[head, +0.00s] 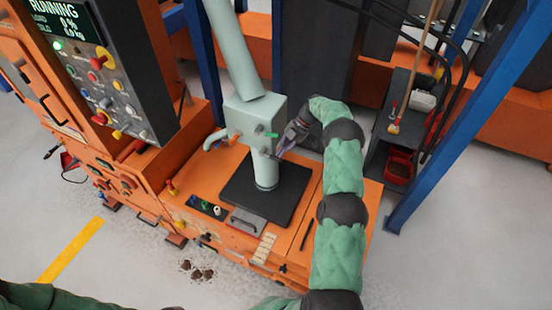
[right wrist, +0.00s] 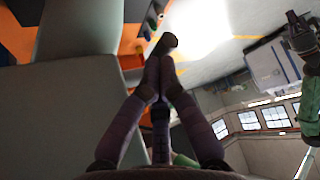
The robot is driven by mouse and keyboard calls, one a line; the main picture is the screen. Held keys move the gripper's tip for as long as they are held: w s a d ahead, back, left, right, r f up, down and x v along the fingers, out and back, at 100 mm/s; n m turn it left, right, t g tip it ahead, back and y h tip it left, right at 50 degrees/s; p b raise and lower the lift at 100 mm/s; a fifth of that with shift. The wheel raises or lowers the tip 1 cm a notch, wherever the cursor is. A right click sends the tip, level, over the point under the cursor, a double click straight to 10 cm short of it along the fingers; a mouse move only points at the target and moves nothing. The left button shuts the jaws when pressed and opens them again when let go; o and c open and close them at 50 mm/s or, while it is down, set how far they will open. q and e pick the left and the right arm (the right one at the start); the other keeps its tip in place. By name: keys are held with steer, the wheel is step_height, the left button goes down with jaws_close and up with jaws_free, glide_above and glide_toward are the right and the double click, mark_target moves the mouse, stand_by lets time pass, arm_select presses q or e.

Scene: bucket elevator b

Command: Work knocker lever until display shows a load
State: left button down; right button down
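The display (head: 62,20) at the top left reads RUNNING, with a load line that looks like 0%; its top is cut off. The pale green box (head: 250,118) stands on a round post over a dark plate. The knocker lever (head: 266,153) sticks out from its right side, and its dark end also shows in the right wrist view (right wrist: 164,45). My right gripper (head: 281,150) is at the lever; in the right wrist view its fingers (right wrist: 155,72) close together around the dark grip. A dark shape on a green arm, seemingly my left gripper (right wrist: 299,32), shows small there.
A button panel (head: 105,85) stands at the left of the orange machine (head: 150,190). A blue post (head: 470,105) and a dark shelf with tools (head: 405,110) stand to the right. Brown clumps (head: 197,270) lie on the floor in front.

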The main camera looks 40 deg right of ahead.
steer(key=shift+a+f, duration=0.35)
steer(key=shift+f, duration=0.1)
steer(key=d+f+b, duration=0.1)
steer(key=b, duration=0.1)
steer(key=d+f+b, duration=0.1)
steer(key=b, duration=0.1)
steer(key=d+f+b, duration=0.1)
steer(key=b, duration=0.1)
steer(key=shift+s, duration=0.25)
stand_by(0.5)
steer(key=shift+r, duration=0.1)
steer(key=v, duration=0.7)
steer(key=shift+d+r, duration=0.1)
steer(key=shift+d, duration=0.05)
